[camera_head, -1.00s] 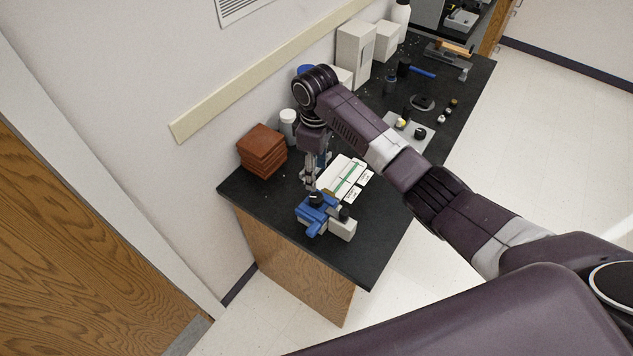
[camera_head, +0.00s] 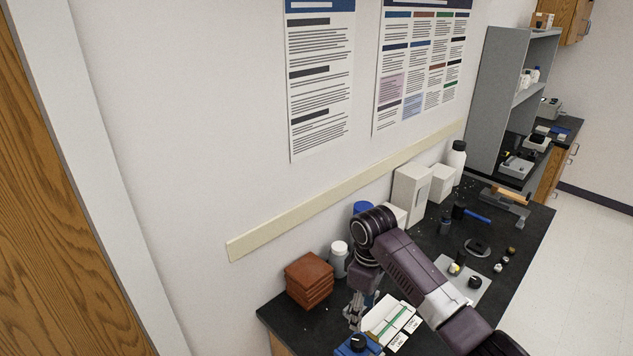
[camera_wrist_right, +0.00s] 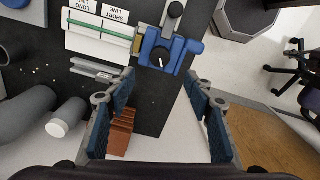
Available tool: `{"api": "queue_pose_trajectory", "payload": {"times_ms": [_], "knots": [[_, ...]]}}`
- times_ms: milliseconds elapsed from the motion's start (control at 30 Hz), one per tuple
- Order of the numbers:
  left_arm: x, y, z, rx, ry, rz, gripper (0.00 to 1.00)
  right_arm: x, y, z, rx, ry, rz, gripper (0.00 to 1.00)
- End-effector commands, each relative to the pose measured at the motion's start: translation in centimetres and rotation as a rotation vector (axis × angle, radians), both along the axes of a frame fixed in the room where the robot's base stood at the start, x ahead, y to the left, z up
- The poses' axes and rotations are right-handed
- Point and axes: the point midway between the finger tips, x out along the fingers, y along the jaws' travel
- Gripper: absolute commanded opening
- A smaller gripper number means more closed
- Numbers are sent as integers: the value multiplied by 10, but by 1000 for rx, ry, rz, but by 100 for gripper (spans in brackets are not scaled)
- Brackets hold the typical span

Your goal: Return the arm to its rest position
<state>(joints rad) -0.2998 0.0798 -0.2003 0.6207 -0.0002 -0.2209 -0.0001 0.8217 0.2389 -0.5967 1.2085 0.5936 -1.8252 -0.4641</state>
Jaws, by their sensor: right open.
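My right arm (camera_head: 415,275) reaches over the black bench from the lower right. Its right gripper (camera_head: 356,312) points down near the bench's front end, between a brown stack and a white labelled holder. In the right wrist view the right gripper (camera_wrist_right: 158,88) is open, with nothing between its blue-padded fingers. A blue device with a black knob (camera_wrist_right: 160,57) lies beyond the fingertips; it also shows at the bottom edge of the head view (camera_head: 357,345). My left gripper is not in view.
The brown stack (camera_head: 309,280) and a white-capped bottle (camera_head: 339,260) stand close to the gripper by the wall. The white holder with a green strip (camera_head: 390,322) lies beside it. White boxes (camera_head: 410,193) stand farther back. A grey shelf (camera_head: 500,95) rises behind.

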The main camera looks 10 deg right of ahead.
Motion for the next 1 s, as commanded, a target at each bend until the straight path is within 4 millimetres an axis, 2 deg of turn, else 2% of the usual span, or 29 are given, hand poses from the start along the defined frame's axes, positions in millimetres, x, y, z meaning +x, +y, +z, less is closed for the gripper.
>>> {"api": "queue_pose_trajectory", "payload": {"times_ms": [167,300,500,667,800,1000], "knots": [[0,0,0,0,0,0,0,-30,18,-32,33,-11,-14,48],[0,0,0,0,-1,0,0,-72,37,-63,83,-43,-66,48],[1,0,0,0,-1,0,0,-136,48,-88,150,-96,-196,48],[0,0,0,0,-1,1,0,-187,41,-93,184,-142,-332,48],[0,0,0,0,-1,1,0,-228,25,-88,191,-183,-459,48],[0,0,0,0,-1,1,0,-267,2,-75,179,-229,-585,48]]}}
